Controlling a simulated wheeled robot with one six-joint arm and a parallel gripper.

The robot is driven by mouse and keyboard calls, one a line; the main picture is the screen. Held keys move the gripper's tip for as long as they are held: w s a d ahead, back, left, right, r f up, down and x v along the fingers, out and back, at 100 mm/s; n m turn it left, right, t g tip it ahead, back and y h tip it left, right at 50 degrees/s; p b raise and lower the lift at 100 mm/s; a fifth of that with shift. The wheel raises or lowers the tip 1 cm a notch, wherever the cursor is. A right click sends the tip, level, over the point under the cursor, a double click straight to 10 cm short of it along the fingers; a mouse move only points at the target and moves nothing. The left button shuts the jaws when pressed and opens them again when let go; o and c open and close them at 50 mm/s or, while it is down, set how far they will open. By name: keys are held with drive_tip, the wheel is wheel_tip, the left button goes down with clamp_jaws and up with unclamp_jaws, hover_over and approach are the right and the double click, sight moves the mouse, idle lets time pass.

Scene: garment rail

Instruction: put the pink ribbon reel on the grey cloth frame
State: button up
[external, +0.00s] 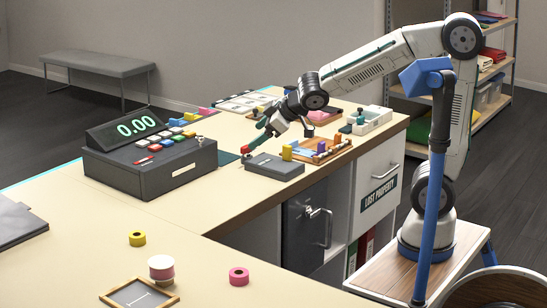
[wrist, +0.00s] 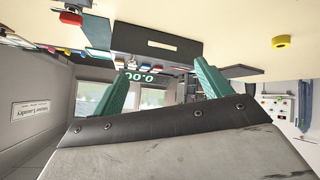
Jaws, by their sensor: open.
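The pink ribbon reel (external: 239,276) lies flat on the near counter in the external view. The grey cloth frame (external: 115,298), a wooden-rimmed dark grey panel with a pale mark, lies left of it at the lower edge. A taller pink-and-white spool (external: 161,268) stands by the frame's back right edge; whether it touches the rim is unclear. My gripper (external: 257,137) is over the far counter, well away from the reel and frame. Its green fingers are apart and empty in the wrist view (wrist: 165,66). I cannot make out the pink reel or the frame there.
A yellow reel (external: 137,239) lies behind the spool; it also shows in the wrist view (wrist: 285,43). A dark cash register (external: 150,158) stands at the left. A grey box (external: 273,167) and wooden tray (external: 330,152) lie near my gripper. The counter around the pink reel is clear.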

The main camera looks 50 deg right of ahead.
drive_tip(key=s+d+m+g+h, duration=0.3)
drive_tip(key=s+d+m, duration=0.1)
drive_tip(key=s+d, duration=0.75)
drive_tip(key=s+d+f+m+g, duration=0.1)
drive_tip(key=s+d+g, duration=0.1)
drive_tip(key=s, duration=0.6)
drive_tip(key=s+d+f+m+g+y, duration=0.1)
drive_tip(key=s+d+g, duration=0.1)
drive_tip(key=s, duration=0.7)
drive_tip(key=shift+d+f+m+g, duration=0.3)
drive_tip(key=shift+d+f+g, duration=0.05)
drive_tip(key=shift+g, duration=0.25)
